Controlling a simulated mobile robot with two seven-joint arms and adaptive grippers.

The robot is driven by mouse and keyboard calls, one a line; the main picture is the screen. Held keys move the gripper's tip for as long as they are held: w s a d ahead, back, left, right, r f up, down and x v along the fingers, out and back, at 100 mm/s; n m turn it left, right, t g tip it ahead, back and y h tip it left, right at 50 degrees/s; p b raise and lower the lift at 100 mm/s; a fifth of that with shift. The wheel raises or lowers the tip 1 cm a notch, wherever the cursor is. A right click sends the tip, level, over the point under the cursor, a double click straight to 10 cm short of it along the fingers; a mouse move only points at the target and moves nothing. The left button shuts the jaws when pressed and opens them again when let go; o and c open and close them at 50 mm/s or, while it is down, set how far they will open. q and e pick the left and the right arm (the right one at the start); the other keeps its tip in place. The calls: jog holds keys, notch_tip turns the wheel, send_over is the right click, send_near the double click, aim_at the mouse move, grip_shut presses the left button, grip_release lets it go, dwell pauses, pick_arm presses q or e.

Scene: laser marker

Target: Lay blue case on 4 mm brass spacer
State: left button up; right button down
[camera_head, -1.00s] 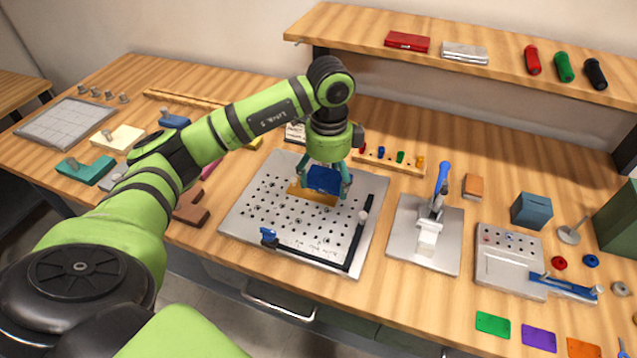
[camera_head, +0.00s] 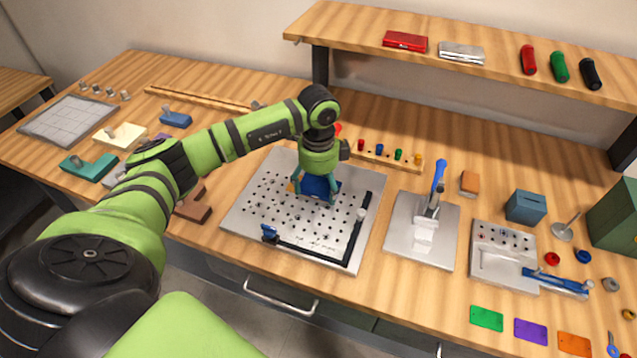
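The blue case (camera_head: 320,187) is between the fingers of my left gripper (camera_head: 317,190), over the perforated metal plate (camera_head: 257,207). The fingers touch or nearly touch its two sides. The brass spacer shows only as a small yellow-orange strip (camera_head: 292,187) at the left of the case; the case and gripper hide the rest. I cannot tell whether the case rests on the spacer or hangs just above it. My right gripper is not in view.
A black L-shaped stop (camera_head: 330,258) with a blue clamp (camera_head: 268,233) borders the plate's front and right. A toggle-clamp fixture (camera_head: 428,225) stands to the right. A rack of coloured pegs (camera_head: 385,157) is behind. Brown blocks (camera_head: 193,207) lie left.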

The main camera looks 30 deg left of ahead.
aim_at(319, 189)
pick_arm(q)
jog(key=shift+o, duration=0.2)
jog(key=shift+r, duration=0.2)
notch_tip(319, 189, up, 12)
jog(key=b, duration=0.2)
dwell(1.1)
